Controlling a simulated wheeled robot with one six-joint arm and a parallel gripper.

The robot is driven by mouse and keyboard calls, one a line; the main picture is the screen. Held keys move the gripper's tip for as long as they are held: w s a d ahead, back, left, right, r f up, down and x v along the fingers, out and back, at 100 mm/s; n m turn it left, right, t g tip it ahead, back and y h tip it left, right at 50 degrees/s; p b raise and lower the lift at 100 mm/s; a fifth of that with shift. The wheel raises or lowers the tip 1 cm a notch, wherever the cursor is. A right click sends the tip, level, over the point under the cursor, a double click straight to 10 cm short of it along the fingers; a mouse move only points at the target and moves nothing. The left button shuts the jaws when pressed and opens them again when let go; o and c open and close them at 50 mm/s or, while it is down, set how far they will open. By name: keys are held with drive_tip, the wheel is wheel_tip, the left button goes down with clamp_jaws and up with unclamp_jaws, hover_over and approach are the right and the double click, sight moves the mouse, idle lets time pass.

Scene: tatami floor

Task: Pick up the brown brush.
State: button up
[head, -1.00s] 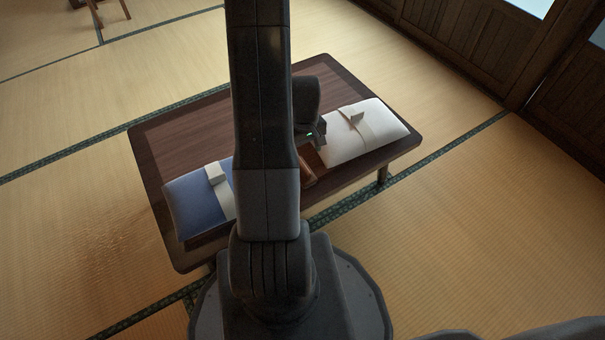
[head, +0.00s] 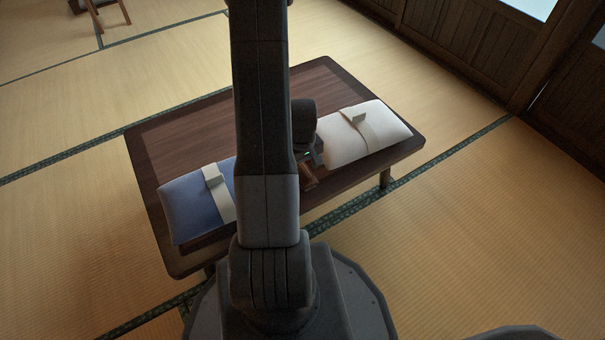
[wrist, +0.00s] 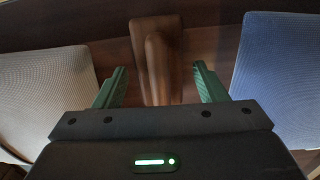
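The brown brush (wrist: 155,62) lies on the low dark wooden table (head: 185,125), between a white cushion and a blue one. In the head view only a small part of the brush (head: 309,177) shows beside my arm. In the wrist view my gripper (wrist: 159,80) is open, with one green finger on each side of the brush. Gaps of table show between the fingers and the brush. The near end of the brush is hidden behind my gripper's body.
The white cushion (head: 345,145) with a band lies to the right on the table. The blue cushion (head: 190,208) with a pale band lies to the left. The table's far left part is bare. Tatami floor (head: 500,220) surrounds the table.

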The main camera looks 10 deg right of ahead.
sight(303, 166)
drive_tip(key=c, duration=0.9)
wheel_tip(303, 166, up, 10)
drive_tip(key=p, duration=0.4)
